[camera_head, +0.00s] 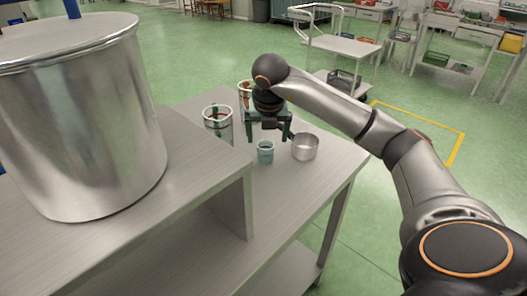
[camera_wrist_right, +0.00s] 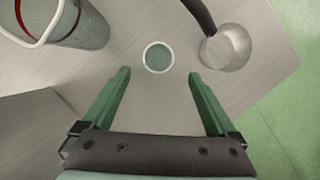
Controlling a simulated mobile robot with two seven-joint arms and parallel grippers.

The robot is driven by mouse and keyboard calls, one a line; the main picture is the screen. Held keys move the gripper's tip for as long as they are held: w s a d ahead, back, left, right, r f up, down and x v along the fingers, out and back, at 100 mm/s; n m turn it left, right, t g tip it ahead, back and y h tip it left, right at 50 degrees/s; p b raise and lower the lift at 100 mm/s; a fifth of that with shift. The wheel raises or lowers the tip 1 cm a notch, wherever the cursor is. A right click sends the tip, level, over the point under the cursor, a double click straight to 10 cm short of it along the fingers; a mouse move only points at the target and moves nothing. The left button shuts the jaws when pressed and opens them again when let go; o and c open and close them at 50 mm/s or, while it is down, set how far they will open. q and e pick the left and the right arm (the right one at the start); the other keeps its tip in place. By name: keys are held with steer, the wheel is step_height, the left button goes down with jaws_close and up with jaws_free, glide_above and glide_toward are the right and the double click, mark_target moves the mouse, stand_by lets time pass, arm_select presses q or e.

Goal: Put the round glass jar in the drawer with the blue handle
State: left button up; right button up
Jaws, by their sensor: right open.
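A small round glass jar (camera_head: 265,152), teal-tinted, stands upright on the grey table. In the right wrist view the jar (camera_wrist_right: 158,57) shows from above, just ahead of the gap between my right fingertips. My right gripper (camera_head: 268,137) is open and empty, with green fingers pointing down above and beside the jar; the wrist view shows the fingers (camera_wrist_right: 158,73) spread wide. I cannot tell which drawer has a blue handle; none shows clearly. My left gripper is not in these views.
A metal saucepan (camera_head: 305,147) stands close to the right of the jar. Two patterned containers (camera_head: 217,124) stand behind and left. A big steel vat (camera_head: 80,120) fills the left on a raised shelf (camera_head: 150,190). A white trolley (camera_head: 340,46) stands beyond on open green floor.

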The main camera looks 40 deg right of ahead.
mark_target(266, 147)
steer(key=x, duration=0.8)
steer(key=shift+w+f, duration=0.15)
jaws_close()
stand_by(0.6)
